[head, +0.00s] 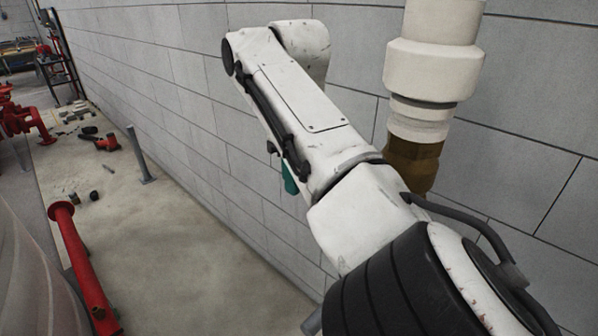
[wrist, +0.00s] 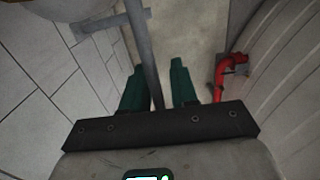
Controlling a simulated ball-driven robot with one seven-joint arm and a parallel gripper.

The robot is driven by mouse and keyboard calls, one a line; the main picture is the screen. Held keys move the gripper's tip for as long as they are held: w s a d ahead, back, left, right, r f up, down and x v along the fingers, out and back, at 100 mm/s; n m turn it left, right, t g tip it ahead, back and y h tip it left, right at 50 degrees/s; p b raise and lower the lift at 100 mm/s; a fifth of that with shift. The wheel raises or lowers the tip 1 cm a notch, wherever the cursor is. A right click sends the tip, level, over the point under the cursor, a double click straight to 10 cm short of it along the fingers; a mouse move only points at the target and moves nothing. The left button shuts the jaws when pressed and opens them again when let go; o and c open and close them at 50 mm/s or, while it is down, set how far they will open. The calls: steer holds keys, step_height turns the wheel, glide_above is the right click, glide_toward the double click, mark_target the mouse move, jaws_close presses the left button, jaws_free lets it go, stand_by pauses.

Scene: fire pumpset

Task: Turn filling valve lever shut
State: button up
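I cannot make out the filling valve lever for certain in either view. In the wrist view, my gripper (wrist: 160,75) has its two green fingers spread apart. A thin grey post (wrist: 141,50) runs up the picture and shows between the fingers; I cannot tell whether it touches them or how far beyond them it stands. I see nothing clearly held. In the head view, my arm reaches up and left along the wall, and only a small green part of my gripper (head: 290,180) shows below it. The rest of the gripper is hidden behind the arm.
A grey block wall (head: 190,100) runs close along the arm. A thick off-white vertical pipe (head: 432,65) with a brown lower section stands behind the arm. A red pipe (head: 80,262) and a pale rounded tank (head: 28,275) are at left. Floor beside the wall is partly clear.

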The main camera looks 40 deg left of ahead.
steer(key=shift+o, duration=0.4)
steer(key=shift+r, duration=0.15)
steer(key=shift+r, duration=0.2)
step_height(320, 180, up, 7)
steer(key=shift+a+f, duration=0.1)
stand_by(0.3)
